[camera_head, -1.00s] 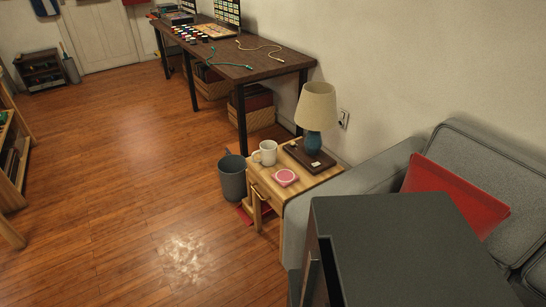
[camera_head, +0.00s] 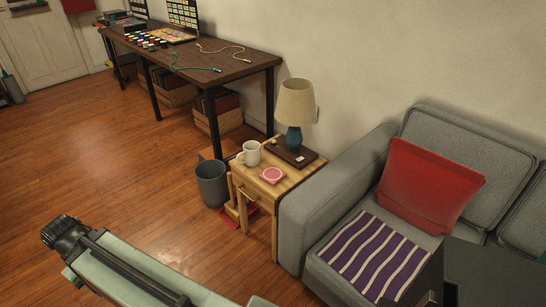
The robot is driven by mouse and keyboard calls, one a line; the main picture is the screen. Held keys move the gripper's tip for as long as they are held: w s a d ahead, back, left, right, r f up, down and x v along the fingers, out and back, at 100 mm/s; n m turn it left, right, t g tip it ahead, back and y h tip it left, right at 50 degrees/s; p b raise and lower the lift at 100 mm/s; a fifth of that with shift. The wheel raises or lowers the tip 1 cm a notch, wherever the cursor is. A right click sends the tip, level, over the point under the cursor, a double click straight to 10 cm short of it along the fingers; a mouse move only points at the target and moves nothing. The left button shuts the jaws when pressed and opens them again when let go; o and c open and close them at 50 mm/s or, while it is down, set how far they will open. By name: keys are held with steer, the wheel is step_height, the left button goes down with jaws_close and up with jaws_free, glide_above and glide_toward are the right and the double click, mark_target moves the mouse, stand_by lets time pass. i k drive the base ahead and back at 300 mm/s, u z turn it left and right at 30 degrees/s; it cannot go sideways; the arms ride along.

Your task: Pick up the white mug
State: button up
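The white mug (camera_head: 250,153) stands upright on a small wooden side table (camera_head: 290,181), near the table's back left edge. Its handle points left. A pink round item (camera_head: 271,175) lies in front of it, and a lamp (camera_head: 295,110) with a blue base stands behind it to the right on a dark flat box (camera_head: 296,155). A pale green arm link of mine with a dark joint shows at the bottom left, well in front of the table. My gripper cannot be made out.
A grey sofa (camera_head: 335,195) with a red cushion (camera_head: 428,185) and a striped purple cloth (camera_head: 374,252) stands right of the side table. A grey bin (camera_head: 211,184) is on its left. A long dark desk (camera_head: 215,62) is behind. The wooden floor (camera_head: 110,165) at left is open.

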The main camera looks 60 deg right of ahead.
mark_target(251, 152)
steer(key=z, duration=0.25)
steer(key=i, duration=1)
steer(key=u, duration=0.05)
